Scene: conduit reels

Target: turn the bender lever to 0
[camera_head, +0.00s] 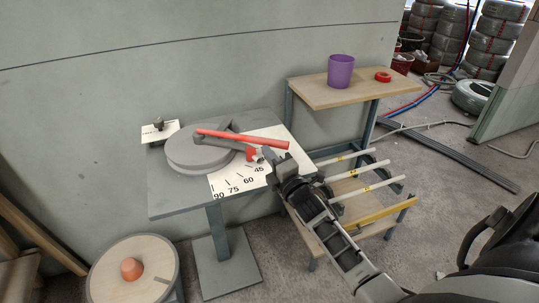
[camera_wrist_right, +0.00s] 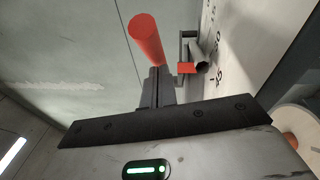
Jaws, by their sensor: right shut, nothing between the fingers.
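The bender stands on a grey table (camera_head: 168,200), with a round grey former (camera_head: 195,155). Its lever has a long red handle (camera_head: 245,138), which points right across the top; the handle's red end also shows in the right wrist view (camera_wrist_right: 145,35). A white angle scale (camera_head: 228,182) lies beside the former, with 45, 60, 75 and 90 readable. A small red piece (camera_head: 250,154) with a grey tube end sits near the scale. My right gripper (camera_head: 270,156) is shut and empty, close beside the handle's free end; I cannot tell whether they touch. My left gripper is not in view.
A wooden-topped stand (camera_head: 325,95) at the back right holds a purple cup (camera_head: 340,70) and a red ring (camera_head: 383,76). Pale tubes lie on a lower rack (camera_head: 350,190) beside my right arm. A round stool-like drum (camera_head: 125,285) with an orange cone stands front left.

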